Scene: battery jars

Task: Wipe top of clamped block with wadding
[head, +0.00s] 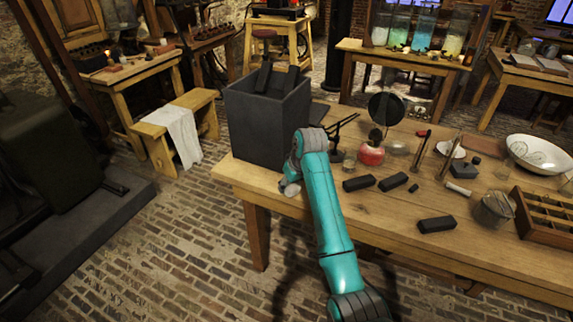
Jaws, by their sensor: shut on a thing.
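My teal arm reaches over the near left of the wooden table, and its wrist bends down at the table's front left edge. My gripper (291,186) is low beside the dark box, small and partly hidden by my wrist. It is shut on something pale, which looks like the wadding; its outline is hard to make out. Dark blocks (437,224) lie on the table to the right of my arm, and two more (264,76) stick up from the large dark box (262,130). I cannot tell which block is clamped.
A red-based flask (371,152), a round dark disc (386,108) and thin dark tools stand behind the blocks. A wire-mesh cup (493,209), a compartmented wooden tray (545,215) and a white bowl (538,153) are at the right. The table front (370,212) is bare near my arm.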

